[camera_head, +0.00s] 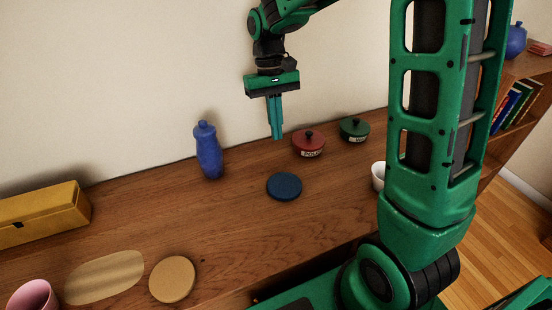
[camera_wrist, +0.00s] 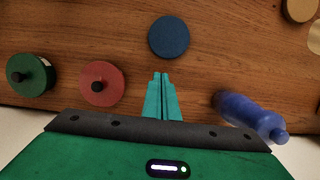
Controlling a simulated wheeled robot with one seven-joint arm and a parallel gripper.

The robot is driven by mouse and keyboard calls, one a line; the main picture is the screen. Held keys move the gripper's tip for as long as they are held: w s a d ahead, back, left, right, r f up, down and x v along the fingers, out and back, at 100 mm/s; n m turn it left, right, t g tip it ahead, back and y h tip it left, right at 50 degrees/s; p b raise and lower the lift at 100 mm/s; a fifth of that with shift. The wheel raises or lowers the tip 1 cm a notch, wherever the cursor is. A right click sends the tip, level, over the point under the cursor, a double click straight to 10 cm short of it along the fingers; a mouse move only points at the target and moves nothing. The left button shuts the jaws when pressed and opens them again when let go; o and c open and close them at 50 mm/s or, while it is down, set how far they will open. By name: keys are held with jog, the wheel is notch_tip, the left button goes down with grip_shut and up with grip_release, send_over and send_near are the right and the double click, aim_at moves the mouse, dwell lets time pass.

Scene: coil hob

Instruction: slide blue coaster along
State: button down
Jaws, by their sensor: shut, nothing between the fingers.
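The blue coaster (camera_head: 284,186) is a flat dark blue disc lying on the wooden counter. In the wrist view the blue coaster (camera_wrist: 169,37) lies just beyond my fingertips, with a gap of bare wood between. My gripper (camera_head: 278,136) has teal fingers pointing down, and they are shut together with nothing held. In the head view the fingertips show above and behind the coaster, on its wall side. In the wrist view my gripper (camera_wrist: 161,76) is at the middle, its fingers side by side.
A blue bottle (camera_head: 208,150) stands left of the coaster. A red lidded pot (camera_head: 309,146) and a green lidded pot (camera_head: 354,130) stand behind right. A white cup (camera_head: 379,175) is at right. A tan disc (camera_head: 172,279) and yellow box (camera_head: 40,215) are left. Wood around the coaster is clear.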

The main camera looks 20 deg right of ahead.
aim_at(285, 186)
jog(key=x, duration=1)
jog(key=shift+w+a, duration=0.1)
jog(key=shift+a, duration=0.05)
